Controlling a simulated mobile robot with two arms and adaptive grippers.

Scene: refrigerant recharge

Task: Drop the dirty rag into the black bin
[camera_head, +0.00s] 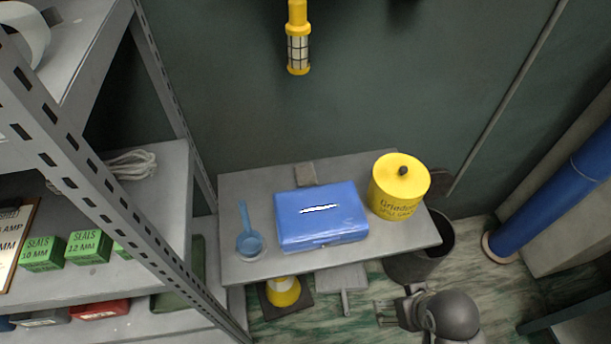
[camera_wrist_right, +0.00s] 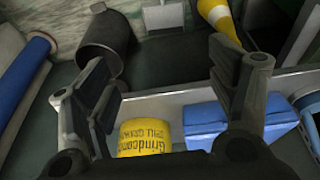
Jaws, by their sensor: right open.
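The black bin (camera_head: 434,250) stands on the floor by the right end of the small grey table, partly hidden by the table corner. It also shows in the right wrist view (camera_wrist_right: 104,42) as a dark cylinder at upper left. My right gripper (camera_head: 381,313) is low in front of the table, just left of and nearer than the bin. It is open, with nothing visible between its fingers in the right wrist view (camera_wrist_right: 165,85). I cannot make out a dirty rag in either view. My left gripper is not in view.
The grey table (camera_head: 240,190) holds a blue box (camera_head: 320,225), a yellow can (camera_head: 398,190) and a blue ladle-like item (camera_head: 248,240). A yellow cone (camera_head: 283,291) stands below. A metal shelf (camera_head: 160,230) is at left, a blue pipe (camera_head: 550,190) at right.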

